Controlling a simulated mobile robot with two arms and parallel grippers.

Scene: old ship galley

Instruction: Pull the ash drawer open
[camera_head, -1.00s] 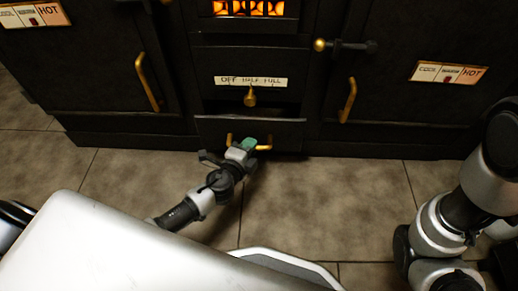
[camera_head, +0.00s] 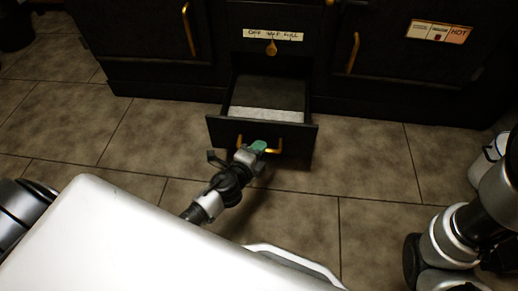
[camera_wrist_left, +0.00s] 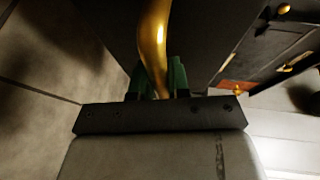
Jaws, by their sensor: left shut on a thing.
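The ash drawer (camera_head: 216,127) is black and stands well out from the bottom of the black stove, with a pale grey layer (camera_head: 265,114) visible inside. Its brass handle (camera_head: 279,146) runs across the front. My left gripper (camera_head: 258,147) is shut on this handle. In the left wrist view, the green fingertips (camera_wrist_left: 157,78) sit on both sides of the brass bar (camera_wrist_left: 152,40). My right arm shows at the right edge of the head view, but its gripper is out of sight.
The stove has brass door handles (camera_head: 353,52) and a brass knob (camera_head: 272,48) under a labelled plate (camera_head: 273,36). Tiled floor (camera_head: 375,160) is clear around the drawer.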

